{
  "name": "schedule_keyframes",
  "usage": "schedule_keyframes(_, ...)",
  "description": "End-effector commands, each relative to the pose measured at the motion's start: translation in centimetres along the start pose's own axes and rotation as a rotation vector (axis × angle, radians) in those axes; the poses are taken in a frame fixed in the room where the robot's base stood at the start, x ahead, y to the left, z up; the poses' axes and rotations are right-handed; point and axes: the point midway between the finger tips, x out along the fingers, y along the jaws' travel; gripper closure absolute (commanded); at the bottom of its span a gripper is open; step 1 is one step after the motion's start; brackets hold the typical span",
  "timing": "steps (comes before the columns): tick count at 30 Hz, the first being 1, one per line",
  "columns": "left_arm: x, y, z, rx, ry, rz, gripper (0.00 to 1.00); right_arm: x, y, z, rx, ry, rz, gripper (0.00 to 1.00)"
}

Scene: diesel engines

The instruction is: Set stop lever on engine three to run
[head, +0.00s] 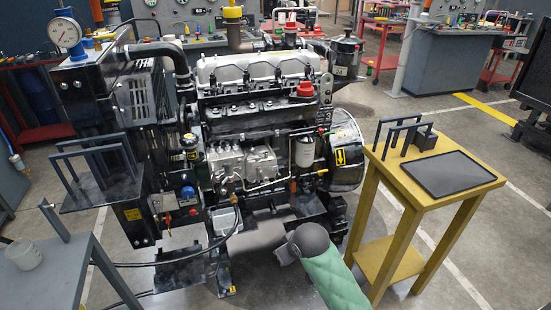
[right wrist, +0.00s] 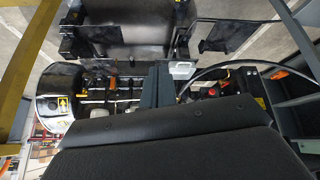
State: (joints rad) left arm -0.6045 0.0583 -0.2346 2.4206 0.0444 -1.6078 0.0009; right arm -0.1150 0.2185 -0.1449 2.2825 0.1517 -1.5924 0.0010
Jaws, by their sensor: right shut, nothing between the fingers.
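A diesel engine (head: 265,130) with a silver head and black block stands in the middle of the head view. Its silver injection pump (head: 243,165) is on the near side, with a white filter (head: 305,152) to the right. I cannot pick out the stop lever or read an engine number. My right arm comes in at the bottom of the head view, low in front of the engine; its gripper does not show there. In the right wrist view my right gripper (right wrist: 158,84) is shut and empty, its fingers pointing toward the engine's dark underside. My left gripper is not in view.
A yellow stand (head: 440,186) with a black tray and dark frames is right of the engine. A grey table (head: 55,275) with a cup is at lower left. A black hose (head: 180,258) runs near the floor. Open floor lies at the right.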

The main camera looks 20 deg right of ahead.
Motion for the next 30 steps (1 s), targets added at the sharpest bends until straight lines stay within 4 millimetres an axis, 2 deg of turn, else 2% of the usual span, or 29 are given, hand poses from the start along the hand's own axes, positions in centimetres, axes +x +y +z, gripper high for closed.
schedule_keyframes(1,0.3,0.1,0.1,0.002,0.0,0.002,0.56,0.7,1.1,-1.4,-0.001,0.014,-0.003,1.0)
schedule_keyframes(11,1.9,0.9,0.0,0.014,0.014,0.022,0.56,4.8,7.9,-10.9,0.085,0.156,-0.138,1.0)
schedule_keyframes(15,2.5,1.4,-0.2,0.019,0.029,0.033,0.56,6.3,11.3,-15.2,0.207,0.247,-0.255,1.0)
schedule_keyframes(18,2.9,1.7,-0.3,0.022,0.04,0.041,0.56,7.2,13.5,-17.5,0.324,0.309,-0.347,1.0)
schedule_keyframes(21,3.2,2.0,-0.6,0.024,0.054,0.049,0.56,8.2,15.6,-19.0,0.462,0.366,-0.443,1.0)
schedule_keyframes(30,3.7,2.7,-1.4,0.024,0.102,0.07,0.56,10.8,21.1,-21.1,0.999,0.531,-0.741,1.0)
